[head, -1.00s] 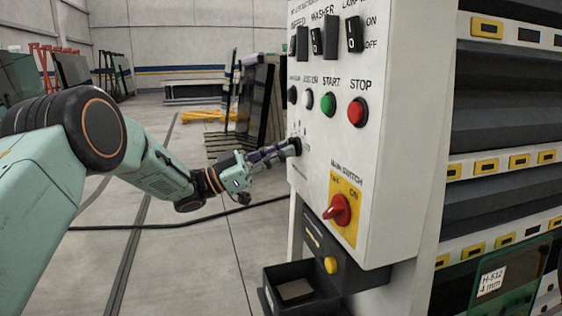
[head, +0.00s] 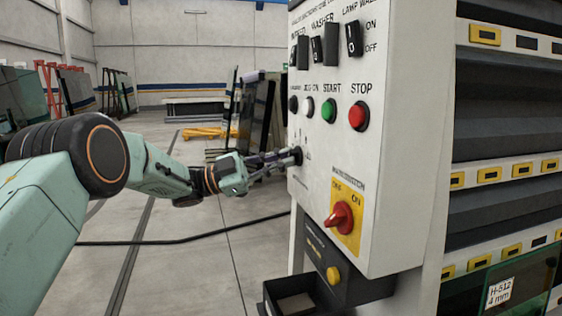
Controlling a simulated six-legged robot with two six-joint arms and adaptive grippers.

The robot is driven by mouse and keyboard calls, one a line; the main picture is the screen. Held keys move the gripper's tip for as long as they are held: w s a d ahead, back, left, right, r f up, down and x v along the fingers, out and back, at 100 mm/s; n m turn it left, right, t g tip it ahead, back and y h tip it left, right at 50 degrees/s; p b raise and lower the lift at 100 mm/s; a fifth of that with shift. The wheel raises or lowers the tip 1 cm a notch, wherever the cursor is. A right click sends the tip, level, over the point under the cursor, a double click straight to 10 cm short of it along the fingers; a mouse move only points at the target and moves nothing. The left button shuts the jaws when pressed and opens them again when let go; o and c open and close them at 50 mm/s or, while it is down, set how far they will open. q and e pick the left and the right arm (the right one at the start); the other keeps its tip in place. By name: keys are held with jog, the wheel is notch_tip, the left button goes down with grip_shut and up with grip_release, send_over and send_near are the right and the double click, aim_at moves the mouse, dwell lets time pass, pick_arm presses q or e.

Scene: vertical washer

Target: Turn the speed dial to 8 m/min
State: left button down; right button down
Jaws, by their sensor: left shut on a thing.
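The speed dial (head: 297,155) is a small dark knob on the left part of the white control panel (head: 400,165), below the row of push buttons. My left gripper (head: 291,157) reaches it from the left and is shut on it. The fingers hide much of the dial, and its pointer and scale marks are too small to read. My right gripper is not in view.
Above the dial are a green START button (head: 327,111), a red STOP button (head: 358,116) and black rocker switches (head: 353,38). A red main switch (head: 339,217) on a yellow plate sits below. A black open box (head: 290,301) juts out at the bottom.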

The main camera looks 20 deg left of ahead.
pick_arm(q)
jog(key=shift+r, duration=0.1)
jog(key=c, duration=1.4)
grip_release()
jog(key=shift+s+a, duration=0.1)
jog(key=shift+s, duration=0.05)
jog(key=v, duration=1.2)
